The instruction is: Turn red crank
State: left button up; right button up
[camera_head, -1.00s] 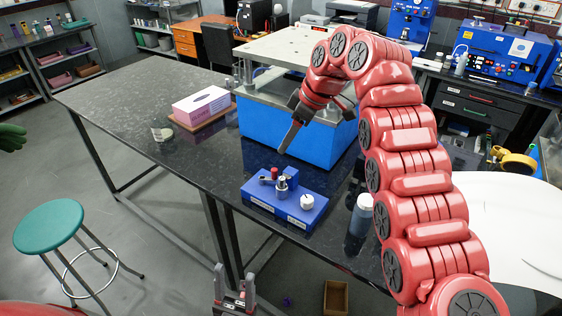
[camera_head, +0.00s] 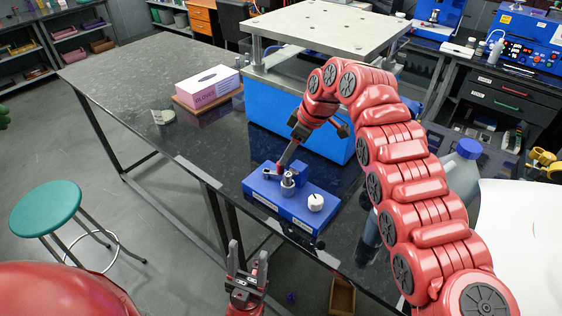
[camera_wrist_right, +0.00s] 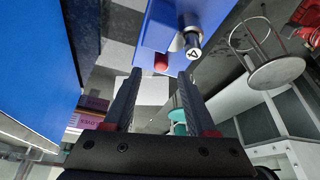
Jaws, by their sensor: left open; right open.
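The blue crank device (camera_head: 291,208) sits near the front edge of the dark table, with a metal cylinder (camera_head: 289,182) and a white knob (camera_head: 316,202) on top. Its red crank handle (camera_wrist_right: 161,62) shows in the right wrist view, just beyond and between the fingertips. In the head view the gripper mostly hides it. My right gripper (camera_head: 281,170) is open and angled down at the device's back left; it also shows in the right wrist view (camera_wrist_right: 160,77). Contact with the handle cannot be told. My left gripper (camera_head: 248,258) is open and empty, in front of the table edge.
A blue press with a pale top plate (camera_head: 325,30) stands close behind the device. A pink glove box (camera_head: 208,84) lies to the left. The table's left part (camera_head: 110,85) is mostly clear.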

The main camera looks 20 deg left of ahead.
jog(key=p+x, duration=0.1)
jog(key=x, duration=0.4)
jog(key=shift+s+a+f+p, duration=0.15)
jog(key=shift+a+f+p, duration=0.05)
jog(key=shift+f+p, duration=0.1)
jog(key=shift+f, duration=0.35)
jog(key=shift+c, duration=0.4)
grip_shut()
